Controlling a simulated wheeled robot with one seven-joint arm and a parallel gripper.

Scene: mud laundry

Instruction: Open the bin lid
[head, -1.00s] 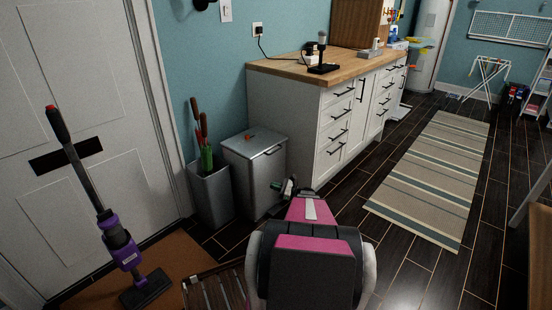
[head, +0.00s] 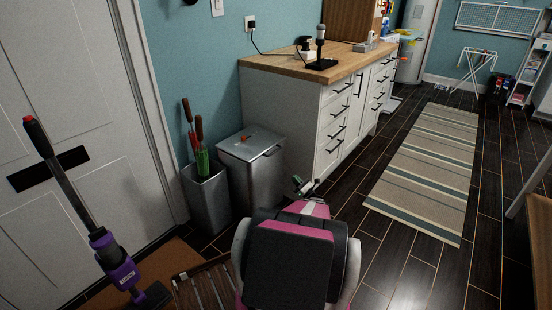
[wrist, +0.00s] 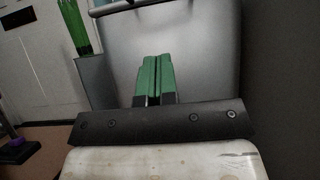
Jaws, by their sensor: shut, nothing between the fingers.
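The bin (head: 257,180) is a grey metal box beside the white cabinet, with its flat lid (head: 251,142) closed. In the wrist view, the bin's front (wrist: 190,50) fills the middle, with a dark handle bar (wrist: 125,5) at the top edge. My gripper (wrist: 155,62) has its green fingers together, empty, in front of the bin and pointing at its front face below the bar. In the head view, my gripper (head: 300,186) shows small at the bin's lower right; whether it touches is unclear.
An open grey container (head: 208,200) with red- and green-handled tools stands left of the bin. The white cabinet (head: 290,120) stands behind it at right. A purple stick vacuum (head: 118,262) leans at left. Dark floor lies open to the right, beside a striped rug (head: 430,170).

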